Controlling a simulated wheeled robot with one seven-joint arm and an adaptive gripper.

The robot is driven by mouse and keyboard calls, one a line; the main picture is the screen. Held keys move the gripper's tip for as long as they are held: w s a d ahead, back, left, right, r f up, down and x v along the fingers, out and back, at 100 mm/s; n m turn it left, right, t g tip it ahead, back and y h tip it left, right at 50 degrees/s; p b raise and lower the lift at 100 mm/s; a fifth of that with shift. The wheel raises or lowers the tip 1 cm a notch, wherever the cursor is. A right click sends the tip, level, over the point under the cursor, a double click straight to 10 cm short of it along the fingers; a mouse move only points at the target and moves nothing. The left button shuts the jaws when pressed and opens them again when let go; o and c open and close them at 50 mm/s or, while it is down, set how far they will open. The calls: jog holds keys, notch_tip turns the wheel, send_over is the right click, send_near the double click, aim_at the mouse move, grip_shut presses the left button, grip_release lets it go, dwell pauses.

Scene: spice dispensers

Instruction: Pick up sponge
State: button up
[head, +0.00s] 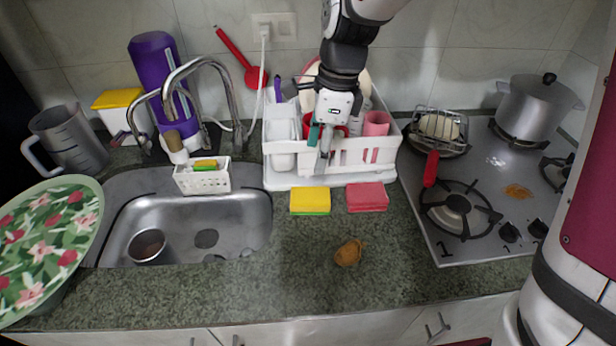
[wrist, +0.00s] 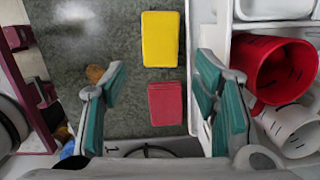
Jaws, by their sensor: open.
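A yellow sponge with a green underside (head: 310,200) lies flat on the counter in front of the dish rack. It shows as a yellow block in the wrist view (wrist: 160,39). A red sponge (head: 367,197) lies just to its right, and in the wrist view (wrist: 166,103) it sits below the yellow one. A small yellow-and-green sponge (head: 205,165) is in the white caddy at the sink. My gripper (head: 320,138) is open and empty in front of the dish rack. In the wrist view its fingers (wrist: 160,80) stand apart, with the red and yellow sponges showing in the gap.
The white dish rack (head: 345,181) with red cups is right behind the sponges and close to my gripper. A brown lump (head: 349,253) lies on the counter in front. The sink (head: 245,215) is left, the gas stove (head: 480,250) right. The front counter is mostly clear.

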aim_at(311, 195)
jog(key=f, duration=0.4)
jog(key=a+f, duration=0.1)
jog(key=f, duration=0.7)
jog(key=shift+w+a+f, duration=0.1)
jog(key=shift+a+f, duration=0.1)
jog(key=shift+a, duration=0.15)
jog(key=shift+f, duration=0.1)
jog(key=shift+c, duration=0.2)
jog(key=c, duration=0.4)
